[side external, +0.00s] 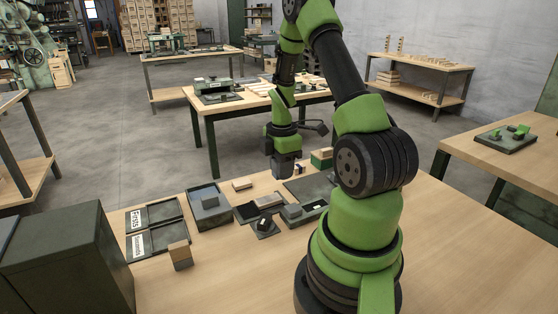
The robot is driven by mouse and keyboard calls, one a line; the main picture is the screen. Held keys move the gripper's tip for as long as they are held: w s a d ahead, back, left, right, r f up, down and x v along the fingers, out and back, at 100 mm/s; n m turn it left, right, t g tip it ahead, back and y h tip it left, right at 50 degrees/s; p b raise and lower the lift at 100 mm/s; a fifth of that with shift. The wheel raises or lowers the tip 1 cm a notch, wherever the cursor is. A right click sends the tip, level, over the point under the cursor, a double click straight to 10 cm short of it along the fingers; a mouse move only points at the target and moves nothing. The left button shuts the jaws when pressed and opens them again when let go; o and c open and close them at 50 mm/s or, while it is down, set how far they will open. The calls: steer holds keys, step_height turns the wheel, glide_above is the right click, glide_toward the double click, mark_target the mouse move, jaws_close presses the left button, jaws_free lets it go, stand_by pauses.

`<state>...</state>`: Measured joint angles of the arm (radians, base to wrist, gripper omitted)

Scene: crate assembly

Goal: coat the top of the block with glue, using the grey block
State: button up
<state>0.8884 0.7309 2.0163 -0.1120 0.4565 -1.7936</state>
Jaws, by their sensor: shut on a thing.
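My gripper (287,174) points down over the back of the work table, left of my arm. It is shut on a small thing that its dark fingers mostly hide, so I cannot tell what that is. A grey block (205,194) rests in a grey open container (211,217) left of the gripper. Another small grey block (292,211) sits on a dark green tray (306,215) in front of the gripper. Pale wooden blocks lie at the back (242,184) and beside the tray (269,200). I cannot make out any glue on their tops.
Two labelled dark trays (154,228) lie at the left. A wooden block with a dark side (180,255) stands before them. A dark fixture (264,227) is near the middle. The front of the table is clear.

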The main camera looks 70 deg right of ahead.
mark_target(280, 198)
steer(key=shift+f, duration=1.95)
step_height(280, 198, down, 2)
steer(key=shift+w+a+r, duration=0.2)
steer(key=shift+w+a, duration=0.45)
steer(key=shift+w, duration=0.05)
steer(key=shift+w+a+f, duration=0.2)
steer(key=shift+w+a, duration=1.6)
steer(key=shift+a, duration=0.05)
steer(key=shift+s+d, duration=2.4)
steer(key=shift+s+d+r, duration=0.1)
steer(key=shift+d+r, duration=0.05)
steer(key=shift+r, duration=3.95)
